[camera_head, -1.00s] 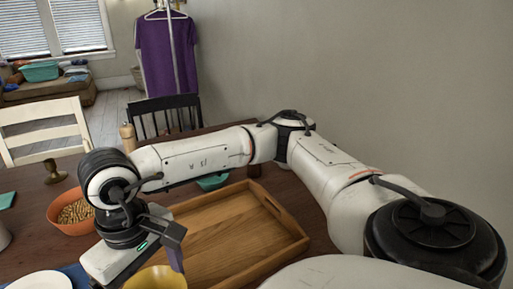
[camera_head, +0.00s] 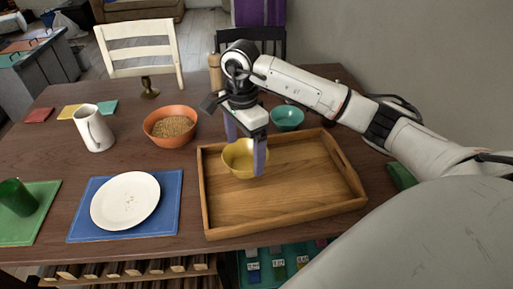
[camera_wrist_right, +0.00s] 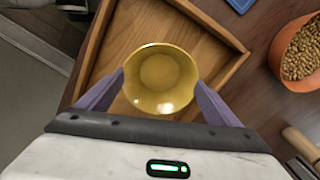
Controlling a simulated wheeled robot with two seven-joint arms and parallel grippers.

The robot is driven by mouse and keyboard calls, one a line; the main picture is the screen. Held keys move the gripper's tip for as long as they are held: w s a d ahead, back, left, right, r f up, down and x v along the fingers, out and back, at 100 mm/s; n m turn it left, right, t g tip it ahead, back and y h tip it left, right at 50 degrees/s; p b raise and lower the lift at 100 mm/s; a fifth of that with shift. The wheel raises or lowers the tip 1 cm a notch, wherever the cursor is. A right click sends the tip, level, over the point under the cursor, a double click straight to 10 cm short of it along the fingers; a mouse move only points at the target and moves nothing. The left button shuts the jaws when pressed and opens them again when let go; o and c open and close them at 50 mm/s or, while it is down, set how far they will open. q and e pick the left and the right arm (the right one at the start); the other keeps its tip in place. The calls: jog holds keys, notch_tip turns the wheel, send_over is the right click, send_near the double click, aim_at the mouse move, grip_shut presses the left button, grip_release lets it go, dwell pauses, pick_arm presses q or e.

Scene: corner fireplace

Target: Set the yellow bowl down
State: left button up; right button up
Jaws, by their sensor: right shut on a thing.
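The yellow bowl (camera_head: 240,160) is upright between the fingers of my right gripper (camera_head: 246,150), over the left part of the wooden tray (camera_head: 300,205). The right gripper is shut on the bowl, one finger on each side. In the right wrist view the bowl (camera_wrist_right: 160,75) sits between the two purple fingers of the gripper (camera_wrist_right: 155,95), with the tray (camera_wrist_right: 215,62) beneath it. I cannot tell whether the bowl's base touches the tray floor. My left gripper is not in view.
An orange bowl of grain (camera_head: 170,125) stands left of the tray, and a teal bowl (camera_head: 287,117) behind it. A white plate (camera_head: 125,200) lies on a blue mat (camera_head: 171,215). The right part of the tray is empty.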

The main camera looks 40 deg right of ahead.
aim_at(245, 166)
jog(key=shift+f, duration=3.2)
jog(key=shift+f, duration=0.15)
jog(key=o, duration=1.1)
notch_tip(245, 166, up, 12)
jog(key=shift+r+b, duration=0.15)
jog(key=shift+b, duration=0.2)
